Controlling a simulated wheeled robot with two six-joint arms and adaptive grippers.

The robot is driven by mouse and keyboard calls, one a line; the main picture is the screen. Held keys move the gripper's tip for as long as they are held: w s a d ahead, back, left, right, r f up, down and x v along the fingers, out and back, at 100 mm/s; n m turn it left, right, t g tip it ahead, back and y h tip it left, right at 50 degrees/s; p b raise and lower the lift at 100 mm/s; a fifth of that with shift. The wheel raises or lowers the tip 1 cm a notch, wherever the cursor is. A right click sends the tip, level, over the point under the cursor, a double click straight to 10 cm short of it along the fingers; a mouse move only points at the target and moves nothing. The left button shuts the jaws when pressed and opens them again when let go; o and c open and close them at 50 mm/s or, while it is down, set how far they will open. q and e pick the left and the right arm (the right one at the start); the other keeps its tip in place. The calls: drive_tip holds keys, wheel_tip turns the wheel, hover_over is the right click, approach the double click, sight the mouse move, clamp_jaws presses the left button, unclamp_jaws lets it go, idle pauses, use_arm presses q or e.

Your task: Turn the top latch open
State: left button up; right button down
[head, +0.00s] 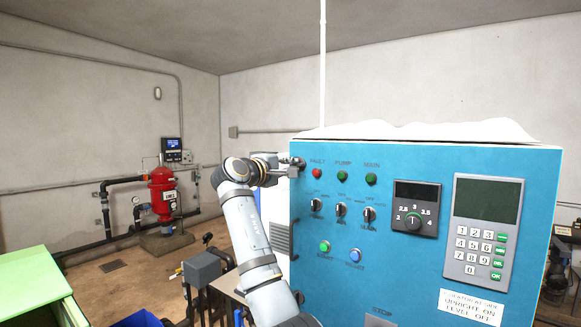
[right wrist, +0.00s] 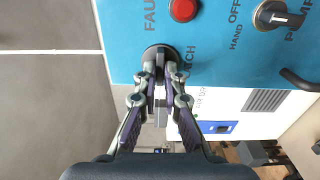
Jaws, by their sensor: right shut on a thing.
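The top latch (head: 298,163) sits near the upper left corner of the blue control cabinet (head: 420,270), a small dark knob on a round base. In the right wrist view the latch (right wrist: 160,54) shows its dark round base, beside lettering that is partly covered. My right gripper (head: 284,167) reaches it from the left. In the right wrist view the fingers of my right gripper (right wrist: 160,78) are closed on the latch's grey handle, which they partly hide. My left gripper is not in view.
Selector switches (head: 341,211) and a red lamp (head: 317,173) are on the cabinet face near the latch. A keypad panel (head: 487,235) is farther right. A red tank (head: 162,195) stands at the back left. A green box (head: 38,285) is at the lower left.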

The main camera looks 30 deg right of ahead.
drive_tip(key=c, duration=1.5)
unclamp_jaws()
drive_tip(key=shift+o, duration=0.2)
drive_tip(key=shift+a, duration=0.1)
drive_tip(key=v, duration=1.1)
drive_tip(key=shift+s+a, duration=0.15)
drive_tip(key=shift+a, duration=0.2)
drive_tip(key=shift+f, duration=0.1)
